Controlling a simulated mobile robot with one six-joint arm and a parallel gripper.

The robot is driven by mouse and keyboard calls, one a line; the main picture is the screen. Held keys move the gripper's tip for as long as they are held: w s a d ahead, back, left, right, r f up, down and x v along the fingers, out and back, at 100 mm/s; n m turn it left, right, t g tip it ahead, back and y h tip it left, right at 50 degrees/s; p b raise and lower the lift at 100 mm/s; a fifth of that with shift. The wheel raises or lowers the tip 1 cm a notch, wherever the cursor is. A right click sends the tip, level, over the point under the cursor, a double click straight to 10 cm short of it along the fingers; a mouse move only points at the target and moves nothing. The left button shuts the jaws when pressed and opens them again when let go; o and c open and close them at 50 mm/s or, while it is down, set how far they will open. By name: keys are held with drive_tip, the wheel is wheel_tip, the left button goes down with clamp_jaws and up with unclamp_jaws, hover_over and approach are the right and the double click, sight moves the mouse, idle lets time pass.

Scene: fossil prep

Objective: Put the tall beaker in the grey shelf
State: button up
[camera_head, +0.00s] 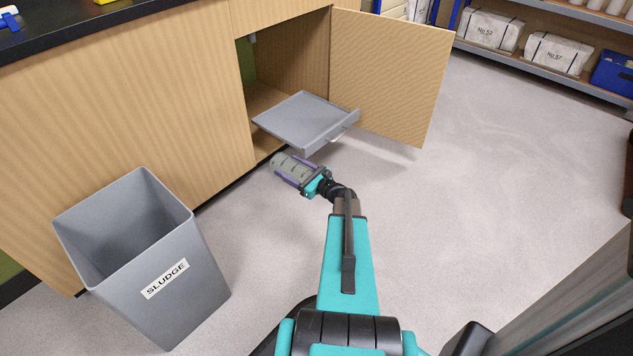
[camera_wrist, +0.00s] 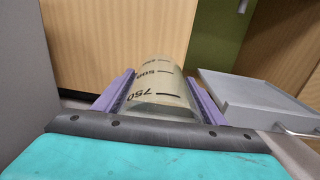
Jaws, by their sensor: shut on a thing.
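The tall beaker (camera_head: 290,168) is a clear cylinder with dark volume marks. My gripper (camera_head: 298,174) is shut on it, and the beaker lies tilted, nearly on its side, pointing away from my arm toward the cabinet. In the wrist view the beaker (camera_wrist: 160,88) sits between the two purple fingers of my gripper (camera_wrist: 160,98), with marks such as 750 and 500 showing. The grey shelf (camera_head: 301,118) is a flat pull-out tray with a raised rim, drawn out of the open cabinet. It also shows to the right of the beaker in the wrist view (camera_wrist: 250,97). The shelf looks empty.
The cabinet door (camera_head: 390,75) stands open to the right of the shelf. A grey bin (camera_head: 165,270) labelled SLUDGE stands at the left, near the cabinet front. A rack (camera_head: 560,80) with wrapped blocks is at the back right. The floor (camera_head: 480,170) to the right is clear.

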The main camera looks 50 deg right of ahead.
drive_tip(key=w+a+r+n+g+y, duration=0.1)
drive_tip(key=w+a+r+n+y, duration=0.25)
drive_tip(key=a+r, duration=0.6)
drive_tip(key=w+a+r+n+g+y, duration=0.15)
drive_tip(key=w+a+r+y, duration=0.45)
drive_tip(key=a, duration=0.7)
drive_tip(key=s+a+r+n+g+y, duration=0.1)
drive_tip(key=a+r+n+g+y, duration=0.1)
drive_tip(key=a+r, duration=0.5)
drive_tip(key=s+a+r+n+g+y, duration=0.2)
drive_tip(key=a+r, duration=0.4)
drive_tip(key=a, duration=1)
drive_tip(key=shift+s+a+r+n+g, duration=0.15)
drive_tip(key=shift+s+r+n+g, duration=0.2)
drive_tip(key=shift+n+g, duration=0.3)
drive_tip(key=shift+w, duration=0.15)
